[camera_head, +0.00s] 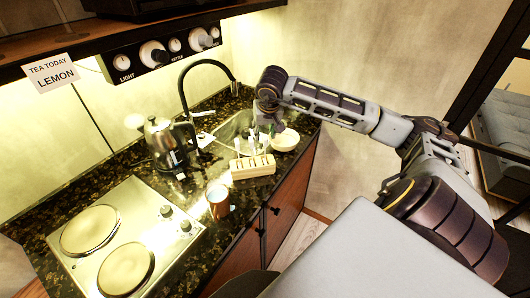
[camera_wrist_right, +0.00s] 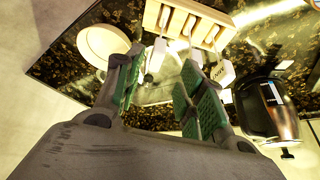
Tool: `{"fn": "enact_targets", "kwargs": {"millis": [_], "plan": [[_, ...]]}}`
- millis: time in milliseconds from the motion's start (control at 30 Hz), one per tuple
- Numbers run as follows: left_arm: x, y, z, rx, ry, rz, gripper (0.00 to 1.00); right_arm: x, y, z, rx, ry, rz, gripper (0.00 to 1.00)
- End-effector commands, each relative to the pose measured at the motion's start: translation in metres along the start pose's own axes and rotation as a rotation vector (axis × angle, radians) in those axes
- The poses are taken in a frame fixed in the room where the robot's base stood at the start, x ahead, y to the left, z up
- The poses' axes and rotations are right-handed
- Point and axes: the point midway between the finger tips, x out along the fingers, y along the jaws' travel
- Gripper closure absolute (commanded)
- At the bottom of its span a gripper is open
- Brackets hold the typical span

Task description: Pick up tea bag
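A pale wooden tea box (camera_head: 252,172) with several slots stands near the counter's front edge. It also shows in the right wrist view (camera_wrist_right: 205,30). Tea bags in it have white strings and tags hanging over its sink side. One tag (camera_wrist_right: 156,55) lies between my fingers in the wrist picture; another tag (camera_wrist_right: 222,72) with small lettering I cannot read is beyond the right finger. My right gripper (camera_head: 266,130) is above the sink side of the box, fingers pointing down. Its green-padded fingers (camera_wrist_right: 163,75) are apart, with nothing clearly held. My left gripper is out of view.
A white bowl (camera_head: 285,141) stands beside the gripper. A black faucet (camera_head: 183,82) arches over the sink (camera_head: 231,128). A kettle (camera_head: 163,145), a mug (camera_head: 218,204) and a two-plate hob (camera_head: 128,236) are on the counter. A sign (camera_head: 51,73) reads "TEA TODAY LEMON".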

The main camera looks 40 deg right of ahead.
Motion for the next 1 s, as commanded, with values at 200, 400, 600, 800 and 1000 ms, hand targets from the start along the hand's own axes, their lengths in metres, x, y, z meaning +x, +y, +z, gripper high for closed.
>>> {"fn": "enact_targets", "kwargs": {"millis": [200, 400, 600, 800, 1000], "plan": [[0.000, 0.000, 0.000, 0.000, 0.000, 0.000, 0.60, 0.004, 0.000, 0.000, 0.000, 0.000, 0.001, 0.61], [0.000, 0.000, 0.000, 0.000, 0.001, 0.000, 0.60, 0.004, 0.000, 0.000, 0.000, 0.000, 0.001, 0.61], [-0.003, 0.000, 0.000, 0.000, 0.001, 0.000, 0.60, 0.008, 0.001, 0.000, 0.000, -0.001, 0.002, 0.61], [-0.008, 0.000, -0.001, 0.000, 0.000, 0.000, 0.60, 0.020, 0.003, 0.001, 0.000, -0.003, 0.001, 0.61], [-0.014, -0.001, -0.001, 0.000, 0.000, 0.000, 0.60, 0.035, 0.006, 0.001, 0.000, -0.003, 0.000, 0.61]]}}
